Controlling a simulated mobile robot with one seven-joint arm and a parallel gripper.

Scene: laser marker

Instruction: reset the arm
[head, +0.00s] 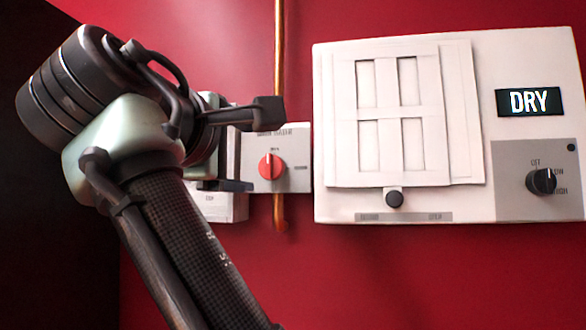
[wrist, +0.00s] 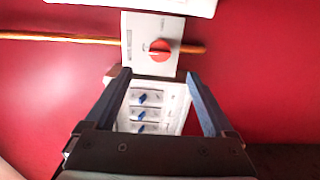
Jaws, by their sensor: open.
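My arm (head: 190,215) reaches up from the bottom of the head view and bends at the upper left. My gripper (head: 250,148) is at its end, in front of the red wall. In the wrist view my gripper (wrist: 157,75) has its two fingers spread apart with nothing held between them. Behind the gap a white box with several blue switches (wrist: 145,112) shows, partly covered by the gripper. A red knob (head: 271,166) on a small white plate is beside the gripper in the head view. It also shows just beyond the fingertips in the wrist view (wrist: 160,49).
A copper pipe (head: 279,60) runs behind the knob's plate. A large white unit (head: 460,120) on the right carries a display reading DRY (head: 529,101), a black dial (head: 541,181) and a small dark slider knob (head: 395,199). Bare red wall shows below the unit.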

